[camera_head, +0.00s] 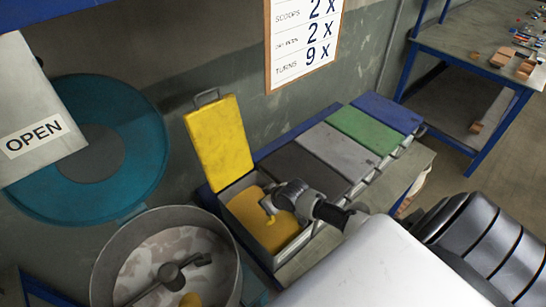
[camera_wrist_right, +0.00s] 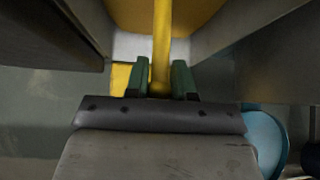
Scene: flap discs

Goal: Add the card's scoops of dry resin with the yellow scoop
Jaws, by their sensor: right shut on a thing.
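My right gripper (camera_head: 268,204) is down inside the open yellow-lidded bin (camera_head: 307,236). In the right wrist view its green fingers (camera_wrist_right: 160,82) are shut on the handle of the yellow scoop (camera_wrist_right: 161,42). The scoop's bowl is hard to tell from the yellow dry resin (camera_head: 245,207) in the bin. The card (camera_head: 304,45) on the wall shows 2 X, 2 X and 9 X; the middle row's label is small, the lowest reads TURNS. The round pot (camera_head: 232,262) at lower left holds whitish, patchy material, a grey paddle and a yellow patch. My left gripper is out of view.
The yellow lid (camera_head: 219,140) stands raised behind the bin. Closed bins with dark, grey, green (camera_head: 365,130) and blue lids run to the right. An OPEN sign (camera_head: 33,136) and teal ring (camera_head: 140,140) are at left. A workbench (camera_head: 470,45) stands far right.

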